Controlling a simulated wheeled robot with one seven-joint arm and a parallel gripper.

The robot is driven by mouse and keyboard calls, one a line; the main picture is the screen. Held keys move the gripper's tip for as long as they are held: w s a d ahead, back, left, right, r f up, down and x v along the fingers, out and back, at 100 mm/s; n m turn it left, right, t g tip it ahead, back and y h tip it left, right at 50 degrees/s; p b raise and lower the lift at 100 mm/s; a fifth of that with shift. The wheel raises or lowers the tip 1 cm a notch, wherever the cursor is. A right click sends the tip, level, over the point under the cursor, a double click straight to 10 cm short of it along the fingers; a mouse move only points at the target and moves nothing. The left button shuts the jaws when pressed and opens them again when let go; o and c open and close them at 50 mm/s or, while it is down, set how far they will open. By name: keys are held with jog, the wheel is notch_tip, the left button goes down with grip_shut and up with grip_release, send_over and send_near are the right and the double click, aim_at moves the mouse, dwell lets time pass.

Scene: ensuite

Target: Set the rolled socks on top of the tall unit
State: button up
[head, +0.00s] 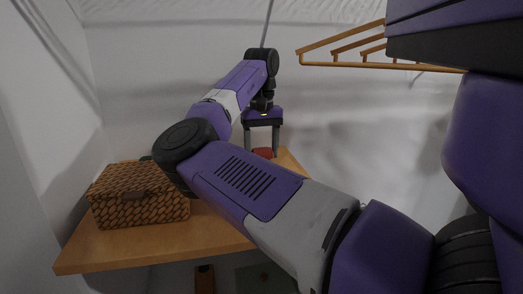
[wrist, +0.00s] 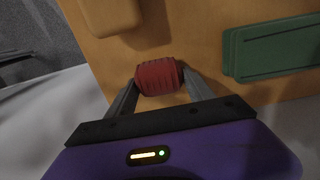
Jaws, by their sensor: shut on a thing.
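The rolled socks (wrist: 157,77) are a small dark red ribbed bundle between my fingertips in the wrist view. My gripper (wrist: 161,82) is shut on them, one finger on each side. In the head view my gripper (head: 262,148) points down over the back right of a wooden top (head: 150,246), which looks like the top of the tall unit. A sliver of the red socks (head: 262,153) shows between the fingers there. I cannot tell whether the socks touch the wood.
A brown wicker basket (head: 140,195) stands on the left of the wooden top. In the wrist view a green flat object (wrist: 270,47) lies right of the socks, and a tan object (wrist: 112,12) lies at upper left. Wooden hangers (head: 345,55) hang at upper right.

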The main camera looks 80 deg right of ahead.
aim_at(261, 148)
jog(key=shift+f, duration=0.1)
jog(key=o, duration=1.4)
jog(key=shift+c, duration=0.2)
notch_tip(261, 148, up, 12)
